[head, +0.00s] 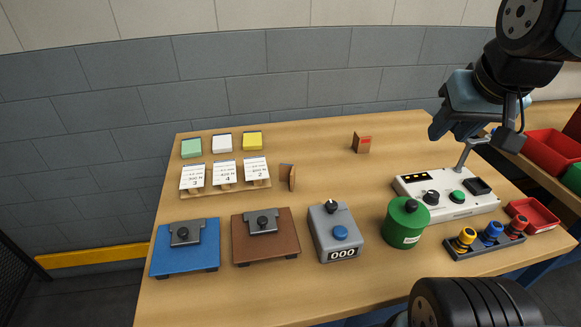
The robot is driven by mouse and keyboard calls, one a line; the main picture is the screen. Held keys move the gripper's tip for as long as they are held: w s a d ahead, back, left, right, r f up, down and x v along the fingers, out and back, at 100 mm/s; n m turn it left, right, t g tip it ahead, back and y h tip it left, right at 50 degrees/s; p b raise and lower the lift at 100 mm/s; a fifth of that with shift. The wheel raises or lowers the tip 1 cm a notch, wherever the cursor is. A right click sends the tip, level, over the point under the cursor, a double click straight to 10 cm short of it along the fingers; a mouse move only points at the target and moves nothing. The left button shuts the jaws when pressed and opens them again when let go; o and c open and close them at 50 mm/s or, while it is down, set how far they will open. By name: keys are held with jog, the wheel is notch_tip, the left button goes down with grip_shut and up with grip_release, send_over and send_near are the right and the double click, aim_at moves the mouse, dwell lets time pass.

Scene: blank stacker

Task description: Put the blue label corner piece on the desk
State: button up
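No blue label shows clearly on any corner piece. One small wooden corner piece (362,143) with a red-orange label stands at the back of the wooden desk (320,160). Another wooden piece (288,177) stands near the middle left; no label shows on its visible faces. My gripper (439,130) hangs at the upper right, above the back right of the desk. Its fingertips are small and seen from the side, so I cannot tell whether it is open or holds anything.
A white control panel (425,207), green canister (405,232), grey counter box (325,245), brown fixture (285,241) and blue fixture (165,258) line the front. Cards (225,172) stand back left. Red bins (550,153) are at right.

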jog(key=w+a+g+y, duration=0.1)
jog(key=w+a+g, duration=0.1)
jog(key=w+a, duration=0.3)
jog(key=m+g+h, duration=0.1)
jog(key=g, duration=0.3)
send_over(292, 171)
notch_tip(292, 171, down, 12)
notch_tip(292, 171, down, 14)
jog(key=shift+r, duration=0.1)
grip_shut()
